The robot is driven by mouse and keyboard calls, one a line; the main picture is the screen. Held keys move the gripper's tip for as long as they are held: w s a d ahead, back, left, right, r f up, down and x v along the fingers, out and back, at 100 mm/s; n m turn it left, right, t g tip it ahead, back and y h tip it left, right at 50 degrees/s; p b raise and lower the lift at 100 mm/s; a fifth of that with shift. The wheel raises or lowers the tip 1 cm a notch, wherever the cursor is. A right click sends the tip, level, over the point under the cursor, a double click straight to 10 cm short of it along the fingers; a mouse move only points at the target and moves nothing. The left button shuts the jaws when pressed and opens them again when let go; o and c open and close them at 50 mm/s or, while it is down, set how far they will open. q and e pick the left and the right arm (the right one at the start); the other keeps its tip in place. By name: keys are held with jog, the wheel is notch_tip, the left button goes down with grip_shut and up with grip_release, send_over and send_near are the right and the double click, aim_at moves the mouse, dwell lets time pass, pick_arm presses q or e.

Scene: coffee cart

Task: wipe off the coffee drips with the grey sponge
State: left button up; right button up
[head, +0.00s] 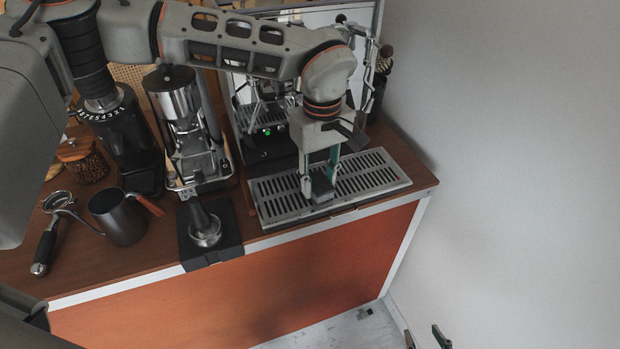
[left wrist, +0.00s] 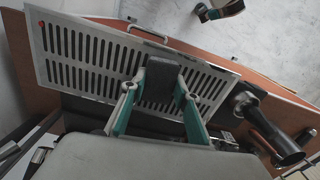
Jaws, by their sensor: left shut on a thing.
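My left gripper (head: 319,180) is shut on the grey sponge (head: 322,188), a small dark block. It holds the sponge at the slotted metal drip tray (head: 272,208), near the middle of its front part. In the left wrist view the sponge (left wrist: 160,74) sits between the two teal fingertips, over the tray slots (left wrist: 78,45). I cannot tell whether the sponge touches the tray. No coffee drips can be made out. My right gripper (head: 425,339) shows only by its fingertips at the bottom edge of the head view, low beside the cart; they are apart and empty.
The espresso machine (head: 262,128) stands behind the tray. A white wall is at right.

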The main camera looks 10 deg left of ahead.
aim_at(295, 198)
pick_arm(q)
jog(key=shift+w+d+r, duration=0.2)
jog(key=shift+w+d, duration=0.7)
jog(key=shift+d, duration=0.05)
jog(key=shift+w+d+f, duration=0.3)
jog(key=shift+s+a+f, duration=0.1)
jog(key=shift+s+a, duration=0.25)
jog(key=shift+a, duration=0.4)
jog(key=shift+s+a+f, duration=0.1)
jog(key=shift+s+a, duration=0.3)
jog(key=shift+a, duration=0.3)
jog(key=shift+s+a+f, duration=0.1)
jog(key=shift+s+a, duration=0.25)
jog(key=shift+a, duration=0.4)
jog(key=shift+s+a, duration=1.35)
notch_tip(295, 198, up, 2)
jog(key=shift+w+p, duration=0.1)
jog(key=shift+p, duration=0.35)
jog(key=shift+d+r, duration=0.1)
jog(key=shift+r, duration=2.05)
jog(key=shift+w, duration=0.1)
